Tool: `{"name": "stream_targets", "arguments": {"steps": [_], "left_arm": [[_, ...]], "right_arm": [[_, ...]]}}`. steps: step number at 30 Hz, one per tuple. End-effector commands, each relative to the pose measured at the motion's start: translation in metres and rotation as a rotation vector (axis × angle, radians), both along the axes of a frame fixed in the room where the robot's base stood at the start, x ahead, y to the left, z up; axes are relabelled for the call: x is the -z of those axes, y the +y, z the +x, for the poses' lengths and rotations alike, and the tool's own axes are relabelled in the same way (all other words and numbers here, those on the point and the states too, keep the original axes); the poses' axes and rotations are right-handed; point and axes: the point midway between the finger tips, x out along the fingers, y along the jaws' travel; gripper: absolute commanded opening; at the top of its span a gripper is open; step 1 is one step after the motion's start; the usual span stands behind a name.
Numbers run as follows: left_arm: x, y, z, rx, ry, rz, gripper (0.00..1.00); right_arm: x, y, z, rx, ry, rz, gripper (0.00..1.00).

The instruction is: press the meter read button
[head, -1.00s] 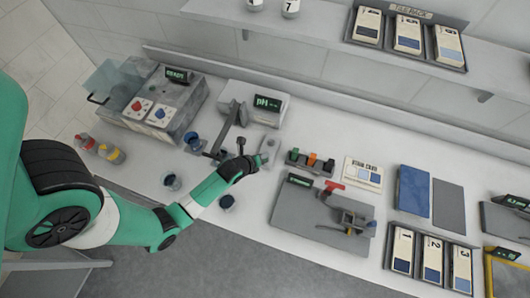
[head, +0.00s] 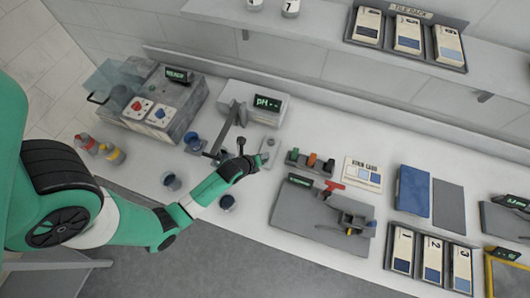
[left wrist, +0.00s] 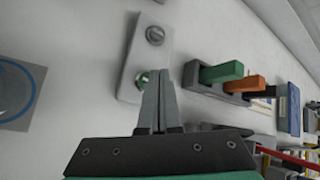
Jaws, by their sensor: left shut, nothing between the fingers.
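The pH meter (head: 262,103) is a grey box with a lit green display, standing at the back of the bench. In front of it a small pale plate (head: 269,147) lies on the bench; it also shows in the left wrist view (left wrist: 138,57). The plate carries a grey round knob or button (left wrist: 155,35) and a green-ringed button (left wrist: 142,79). My left gripper (head: 257,161) is shut and empty. In the left wrist view its fingertips (left wrist: 159,78) overlap the right side of the green-ringed button; I cannot tell whether they touch it.
A dark probe arm (head: 226,132) stands just left of the plate. A rack of coloured blocks (head: 310,162) is close on the right, and a grey fixture board (head: 300,211) lies in front of it.

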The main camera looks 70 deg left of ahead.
Motion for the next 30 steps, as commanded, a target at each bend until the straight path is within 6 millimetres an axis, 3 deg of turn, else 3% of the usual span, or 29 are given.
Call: {"name": "stream_targets", "arguments": {"steps": [30], "left_arm": [[0.0086,0.0001,0.0001,0.000,0.000,0.000,0.00]], "right_arm": [[0.0048,0.0000,0.0001,0.000,0.000,0.000,0.50]]}}
